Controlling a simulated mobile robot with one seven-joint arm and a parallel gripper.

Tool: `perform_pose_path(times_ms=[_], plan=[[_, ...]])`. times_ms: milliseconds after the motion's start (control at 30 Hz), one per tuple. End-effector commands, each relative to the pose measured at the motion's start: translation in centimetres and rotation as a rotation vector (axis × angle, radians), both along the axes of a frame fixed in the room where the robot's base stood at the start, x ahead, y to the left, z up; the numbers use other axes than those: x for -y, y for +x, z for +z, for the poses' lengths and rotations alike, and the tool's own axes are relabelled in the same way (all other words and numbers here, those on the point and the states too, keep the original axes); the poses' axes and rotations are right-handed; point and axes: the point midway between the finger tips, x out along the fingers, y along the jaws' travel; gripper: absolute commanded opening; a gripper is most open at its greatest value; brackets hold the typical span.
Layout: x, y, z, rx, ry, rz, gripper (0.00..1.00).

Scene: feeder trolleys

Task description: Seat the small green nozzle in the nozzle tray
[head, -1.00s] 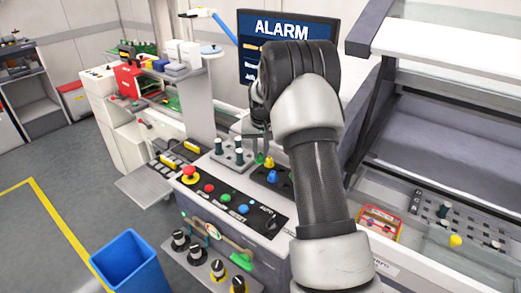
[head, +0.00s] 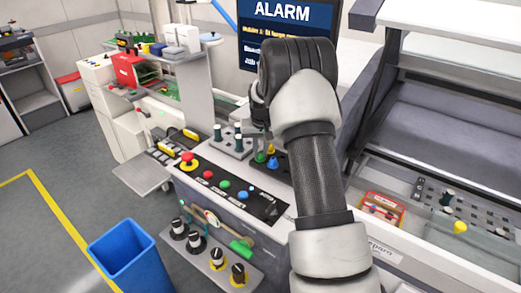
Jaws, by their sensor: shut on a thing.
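The small green nozzle (head: 261,157) shows below my gripper (head: 260,145) in the head view. My gripper is shut on it, though my wrist and arm hide much of the jaws. The nozzle is at the left side of a dark nozzle tray (head: 284,177), next to a yellow nozzle (head: 270,149) and a blue nozzle (head: 273,162). My forearm covers the tray's right part. I cannot tell whether the green nozzle's lower end is in a hole or just above the tray.
A grey block (head: 230,151) with dark pegs stands left of the tray. A button panel (head: 232,190) is in front. A screen (head: 286,35) reading ALARM is behind. A blue bin (head: 128,258) stands on the floor, and an open drawer (head: 490,255) is at right.

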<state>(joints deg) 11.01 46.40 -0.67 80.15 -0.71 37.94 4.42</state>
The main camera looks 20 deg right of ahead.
Motion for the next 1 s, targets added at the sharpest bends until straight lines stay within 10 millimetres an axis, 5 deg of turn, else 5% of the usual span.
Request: perform_pose_path(times_ms=[233, 267, 400, 567, 667, 1000], plan=[[0.00, 0.01, 0.05, 0.000, 0.000, 0.000, 0.00], [0.00, 0.01, 0.05, 0.000, 0.000, 0.000, 0.18], [-0.01, 0.01, 0.05, 0.000, 0.000, 0.000, 0.38], [0.00, 0.01, 0.05, 0.000, 0.000, 0.000, 0.38], [0.00, 0.00, 0.04, 0.000, 0.000, 0.000, 0.47], [0.00, 0.01, 0.24, 0.000, 0.000, 0.000, 0.47]])
